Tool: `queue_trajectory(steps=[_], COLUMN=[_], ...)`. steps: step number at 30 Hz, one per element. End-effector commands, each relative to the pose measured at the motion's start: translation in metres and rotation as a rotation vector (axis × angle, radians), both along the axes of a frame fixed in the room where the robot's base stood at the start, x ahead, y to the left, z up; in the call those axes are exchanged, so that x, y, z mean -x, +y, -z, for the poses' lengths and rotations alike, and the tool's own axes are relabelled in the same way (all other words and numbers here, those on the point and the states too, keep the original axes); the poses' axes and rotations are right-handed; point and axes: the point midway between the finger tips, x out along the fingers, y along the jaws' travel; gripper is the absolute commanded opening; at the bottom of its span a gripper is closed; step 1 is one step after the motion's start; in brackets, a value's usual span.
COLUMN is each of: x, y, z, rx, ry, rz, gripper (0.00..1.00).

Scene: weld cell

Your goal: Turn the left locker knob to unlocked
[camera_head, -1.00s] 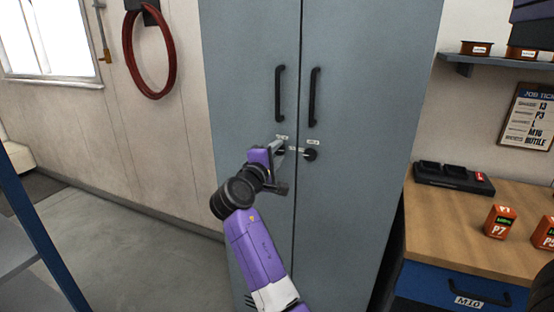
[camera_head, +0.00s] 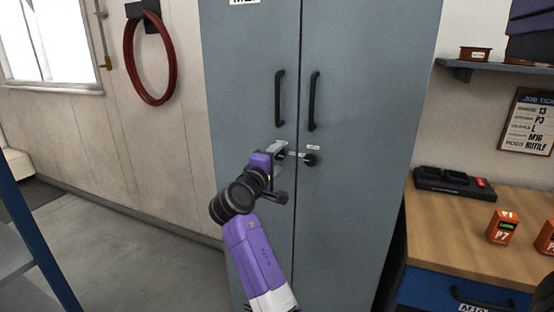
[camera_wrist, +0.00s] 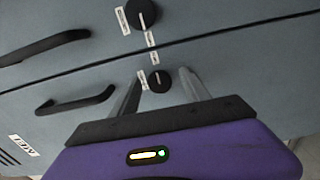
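The grey locker (camera_head: 250,90) has two doors, each with a black handle and a small dark round knob. In the wrist view, which is turned, the left knob (camera_wrist: 159,81) sits on the lower door with its pale mark running roughly up and down the picture. My gripper (camera_wrist: 161,74) is open, one finger on each side of this knob, with gaps showing; I cannot tell how deep the fingers reach. The right knob (camera_head: 310,159) is clear of the gripper and also shows in the wrist view (camera_wrist: 142,14).
The left handle (camera_head: 280,99) and right handle (camera_head: 314,101) stick out above the knobs. Small white labels lie beside the knobs. A wooden workbench (camera_head: 470,225) stands to the right. A red hose coil (camera_head: 151,60) hangs on the left wall.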

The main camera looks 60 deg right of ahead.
Motion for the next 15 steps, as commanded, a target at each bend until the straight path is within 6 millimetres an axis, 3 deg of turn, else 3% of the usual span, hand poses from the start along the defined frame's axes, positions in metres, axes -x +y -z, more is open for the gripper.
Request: queue_trajectory(steps=[9, 15], x=[-0.001, 0.000], y=[0.003, 0.029], z=[-0.001, 0.000], rx=[0.002, 0.003], ry=[0.000, 0.000], rz=[-0.002, -0.005], gripper=[0.54, 0.54])
